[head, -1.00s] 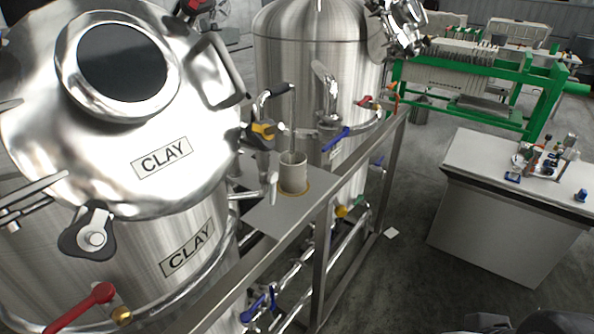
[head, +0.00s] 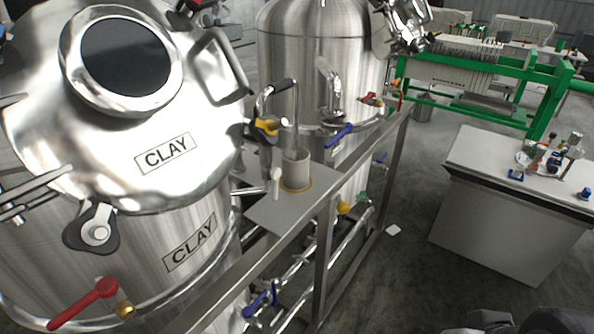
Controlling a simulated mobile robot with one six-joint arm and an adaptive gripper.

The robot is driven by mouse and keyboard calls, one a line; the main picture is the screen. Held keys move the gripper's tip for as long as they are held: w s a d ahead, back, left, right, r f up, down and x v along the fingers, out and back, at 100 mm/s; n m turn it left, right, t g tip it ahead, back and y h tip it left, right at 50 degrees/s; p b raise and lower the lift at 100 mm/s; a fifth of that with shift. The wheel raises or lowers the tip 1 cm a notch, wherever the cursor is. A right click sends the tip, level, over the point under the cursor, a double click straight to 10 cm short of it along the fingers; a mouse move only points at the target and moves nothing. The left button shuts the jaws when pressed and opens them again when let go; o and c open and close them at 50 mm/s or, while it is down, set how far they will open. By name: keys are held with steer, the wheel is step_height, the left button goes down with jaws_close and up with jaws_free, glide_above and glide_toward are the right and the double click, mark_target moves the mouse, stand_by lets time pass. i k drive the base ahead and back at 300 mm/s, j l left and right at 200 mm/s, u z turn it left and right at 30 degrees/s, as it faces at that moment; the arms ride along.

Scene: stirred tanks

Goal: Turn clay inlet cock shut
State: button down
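The steel tank labelled CLAY (head: 190,241) fills the left of the head view, with a round dark window in its lid. No cock is marked as the clay inlet, so I cannot tell for sure which one it is. A yellow-handled cock (head: 267,126) sits on pipework just right of the clay tank. A red lever (head: 84,305) with a brass fitting is low on the clay tank's front. A blue-handled cock (head: 261,301) is on the low pipes. My gripper is not in view.
A metal frame rail (head: 262,243) runs in front of the pipes, with a beige cup (head: 296,168) on its small shelf (head: 272,213). A second steel tank (head: 312,80) stands behind. A white bench (head: 500,215) is at right, with open floor between.

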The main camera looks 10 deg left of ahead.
mark_target(275, 188)
steer(key=i+u, duration=0.1)
steer(key=u, duration=0.25)
steer(key=i+u, duration=0.1)
steer(key=u, duration=0.25)
steer(key=i+u, duration=0.1)
steer(key=u, duration=0.25)
